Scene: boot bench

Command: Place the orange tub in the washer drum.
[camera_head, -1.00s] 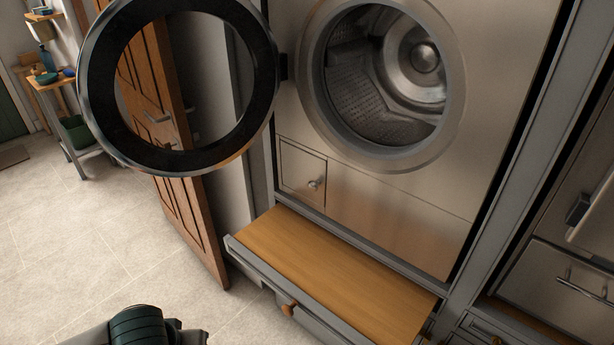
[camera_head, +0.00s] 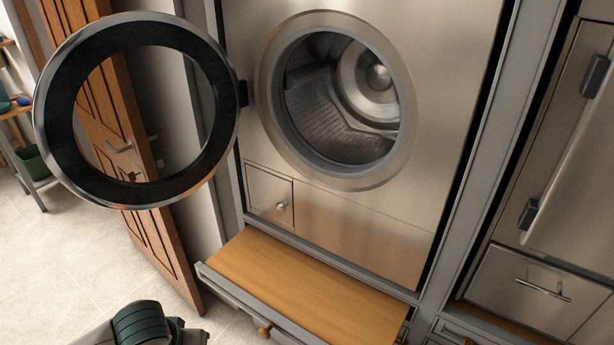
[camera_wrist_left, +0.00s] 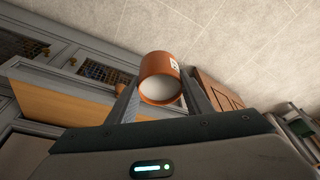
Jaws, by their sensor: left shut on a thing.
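The orange tub (camera_wrist_left: 160,66) is in the left wrist view, a round orange cylinder with a pale end and a small white label. My left gripper (camera_wrist_left: 162,92) is shut on it, with one finger on each side. In the head view only part of my left arm shows at the bottom edge; the left gripper and the tub are out of that view. The washer drum (camera_head: 345,100) is empty in the head view, its round opening facing me. The washer door (camera_head: 60,105) is swung wide open to the left. My right gripper is not in view.
A pull-out wooden shelf (camera_head: 300,285) sticks out below the washer. A brown panelled door (camera_head: 115,135) stands open behind the washer door. Steel cabinets with handles (camera_head: 545,290) are at the right. The tiled floor (camera_head: 70,250) at the left is clear.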

